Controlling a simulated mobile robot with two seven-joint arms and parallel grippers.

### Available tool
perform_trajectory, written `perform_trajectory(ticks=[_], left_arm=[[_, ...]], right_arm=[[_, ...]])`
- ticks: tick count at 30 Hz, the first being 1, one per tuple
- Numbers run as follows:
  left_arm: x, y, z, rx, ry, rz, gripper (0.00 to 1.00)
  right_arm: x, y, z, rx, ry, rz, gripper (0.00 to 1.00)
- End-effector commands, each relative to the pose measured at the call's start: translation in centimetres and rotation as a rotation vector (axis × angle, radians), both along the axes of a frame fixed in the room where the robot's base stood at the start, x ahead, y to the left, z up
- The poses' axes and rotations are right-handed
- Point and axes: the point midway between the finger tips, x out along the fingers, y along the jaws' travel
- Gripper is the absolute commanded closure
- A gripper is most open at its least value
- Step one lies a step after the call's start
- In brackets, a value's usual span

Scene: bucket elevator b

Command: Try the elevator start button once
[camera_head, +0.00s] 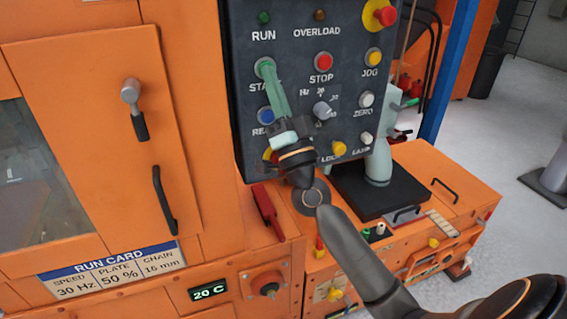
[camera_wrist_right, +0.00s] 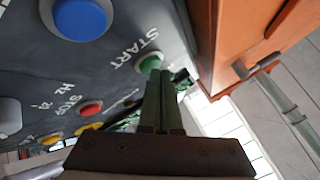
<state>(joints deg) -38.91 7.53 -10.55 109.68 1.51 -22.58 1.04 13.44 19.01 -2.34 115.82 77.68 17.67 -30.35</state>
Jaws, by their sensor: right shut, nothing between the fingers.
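The dark control panel (camera_head: 297,55) has a green START button (camera_head: 263,66) at its left, below a dim green RUN lamp (camera_head: 264,17). My right gripper (camera_head: 269,72) is shut and empty, with its green fingers pointing at the START button. In the right wrist view the closed fingertips (camera_wrist_right: 159,76) are right at the green START button (camera_wrist_right: 150,63) and hide part of it. I cannot tell whether they touch it or press it. My left gripper is not in view.
A red STOP button (camera_head: 323,62) and a yellow JOG button (camera_head: 373,54) are to the right of START. A blue button (camera_head: 265,115) is just below, near my gripper. An orange cabinet (camera_head: 190,60) stands left of the panel. An orange base unit (camera_head: 420,175) is lower right.

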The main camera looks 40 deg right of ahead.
Motion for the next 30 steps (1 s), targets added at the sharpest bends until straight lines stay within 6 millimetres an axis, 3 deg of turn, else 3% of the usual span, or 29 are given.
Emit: perform_trajectory(ticks=[13, 30], left_arm=[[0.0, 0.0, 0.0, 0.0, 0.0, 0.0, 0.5], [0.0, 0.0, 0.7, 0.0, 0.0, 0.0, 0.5]], right_arm=[[0.4, -0.1, 0.0, 0.0, 0.001, 0.0, 1.0], [-0.6, 0.2, 0.0, 0.0, 0.001, 0.0, 1.0]])
